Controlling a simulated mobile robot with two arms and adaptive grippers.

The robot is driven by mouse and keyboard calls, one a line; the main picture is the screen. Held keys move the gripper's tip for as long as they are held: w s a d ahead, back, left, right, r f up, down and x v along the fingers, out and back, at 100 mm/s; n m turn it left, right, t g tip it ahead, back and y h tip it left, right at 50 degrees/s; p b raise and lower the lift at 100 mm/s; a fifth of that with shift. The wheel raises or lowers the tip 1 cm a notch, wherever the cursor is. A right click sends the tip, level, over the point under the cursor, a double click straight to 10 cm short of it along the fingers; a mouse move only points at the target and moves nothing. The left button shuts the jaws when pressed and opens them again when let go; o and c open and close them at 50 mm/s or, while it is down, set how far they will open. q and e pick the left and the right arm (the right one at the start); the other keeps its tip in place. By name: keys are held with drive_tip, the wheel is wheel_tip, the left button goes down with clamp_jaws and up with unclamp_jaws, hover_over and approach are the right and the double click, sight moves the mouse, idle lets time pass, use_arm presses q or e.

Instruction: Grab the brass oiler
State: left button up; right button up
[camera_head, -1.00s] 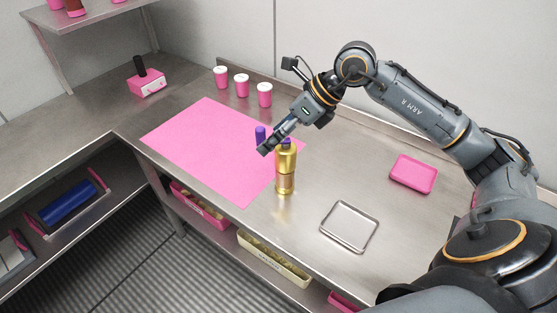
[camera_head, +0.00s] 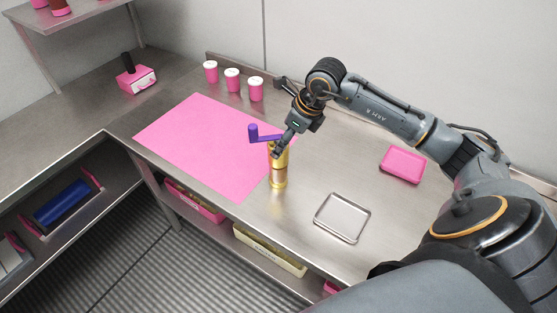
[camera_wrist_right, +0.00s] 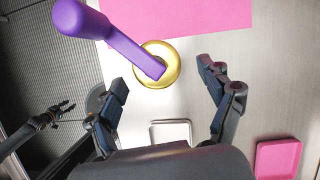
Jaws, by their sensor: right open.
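The brass oiler (camera_head: 279,176) is a gold cylinder standing upright on the steel counter, by the right edge of the pink mat. A purple crank handle (camera_head: 264,138) is on its top, with the knob to the left. My right gripper (camera_head: 276,155) is at its upper part and hides some of it. In the right wrist view my right gripper (camera_wrist_right: 166,84) is open, its fingers apart on either side below the round gold top (camera_wrist_right: 169,67). The purple handle crosses that top. A dark jointed part at the left edge there looks like my left gripper (camera_wrist_right: 65,116); its fingers are unclear.
The pink mat (camera_head: 195,145) lies left of the oiler. An empty metal tray (camera_head: 342,218) and a pink tray (camera_head: 402,165) lie to the right. Three pink cups (camera_head: 232,80) stand at the back. Bare counter lies between the oiler and the trays.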

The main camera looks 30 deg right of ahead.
sight(278, 163)
drive_tip(key=shift+p+x, duration=0.55)
drive_tip(key=shift+x, duration=1.45)
drive_tip(key=shift+a+r, duration=0.15)
clamp_jaws()
